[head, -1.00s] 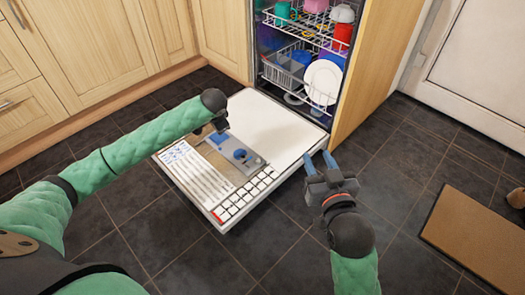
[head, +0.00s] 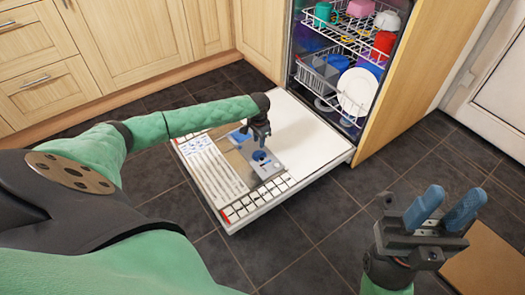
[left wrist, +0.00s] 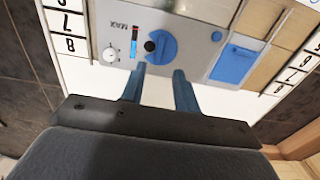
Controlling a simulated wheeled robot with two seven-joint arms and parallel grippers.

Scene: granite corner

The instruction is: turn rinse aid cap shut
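The rinse aid cap (head: 260,156) is a round blue knob on the grey dispenser panel (head: 270,169) of the lowered dishwasher door. In the left wrist view the cap (left wrist: 163,46) has a black centre and sits beside a red and blue strip and the word MAX. My left gripper (head: 261,140) is above the panel, close to the cap. In the left wrist view its two blue fingers (left wrist: 160,71) are apart, with their tips just short of the cap and nothing between them. My right gripper (head: 456,194) is open and empty, away from the door on the right.
The open door (head: 310,140) lies low over dark floor tiles. Behind it the racks hold a white plate (head: 357,92), cups and bowls. A blue flap (left wrist: 233,65) is on the same panel. A wooden side panel (head: 398,75) stands at the right. Cabinets are at the left.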

